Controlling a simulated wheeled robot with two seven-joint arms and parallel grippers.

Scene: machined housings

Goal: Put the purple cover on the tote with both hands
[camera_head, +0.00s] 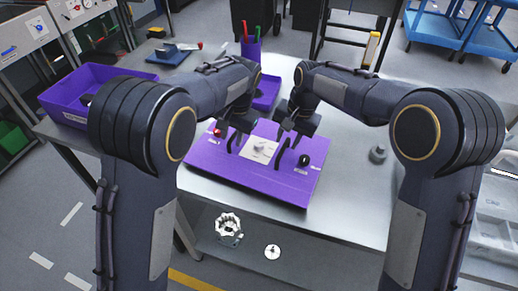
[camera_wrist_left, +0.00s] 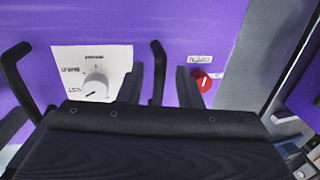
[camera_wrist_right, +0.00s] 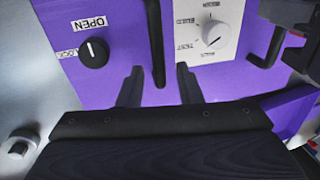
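The purple cover (camera_head: 250,178) lies flat, a panel with two black bar handles, a white dial card (camera_head: 259,150) in the middle, a red knob (camera_wrist_left: 202,80) and a black knob (camera_wrist_right: 94,53). My left gripper (camera_wrist_left: 160,88) is open, its fingers on either side of the left handle (camera_wrist_left: 157,70). My right gripper (camera_wrist_right: 158,88) is open, its fingers on either side of the right handle (camera_wrist_right: 155,42). Neither grips its handle visibly. A purple tote (camera_head: 72,98) stands at the left with dark contents; part of it is hidden by my left arm.
The cover is on a grey metal table (camera_head: 345,205). A grey knob-like part (camera_head: 377,154) stands at its right. A purple pen cup (camera_head: 251,50) and a small purple bin (camera_head: 266,92) are behind. Blue carts (camera_head: 440,30) stand at the back right.

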